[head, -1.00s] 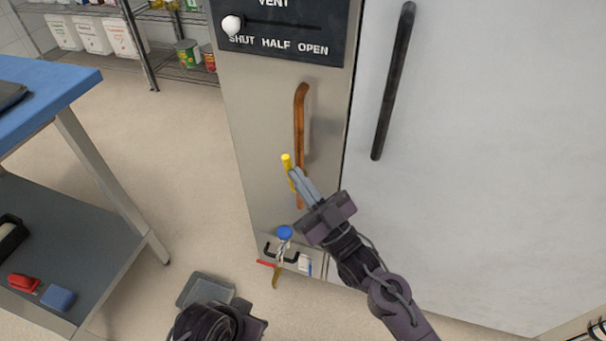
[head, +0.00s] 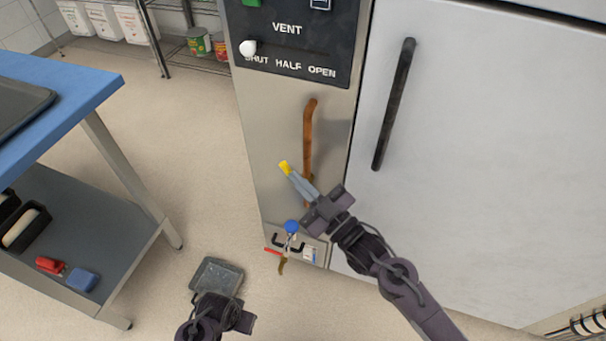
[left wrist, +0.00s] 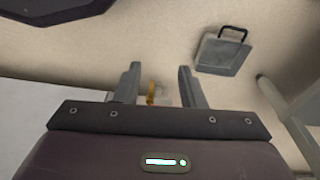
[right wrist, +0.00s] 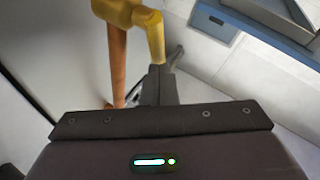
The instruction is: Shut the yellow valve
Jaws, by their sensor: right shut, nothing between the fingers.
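The yellow valve (head: 284,167) sits on the copper pipe (head: 310,140) on the steel oven front. Its lever tip stands off to the left of the pipe. My right gripper (head: 292,175) is shut and empty, with its fingertips at the lever, partly hiding it. In the right wrist view the yellow lever (right wrist: 156,40) bends down in front of the shut fingers (right wrist: 160,85) and seems to touch them. My left gripper (left wrist: 156,85) is open and empty, low over the floor, away from the valve. In the head view its fingers are not clear.
Below the pipe are a blue knob (head: 291,227) and a red lever (head: 274,251). A blue-topped table (head: 85,95) stands at left. A black door handle (head: 395,105) is at right.

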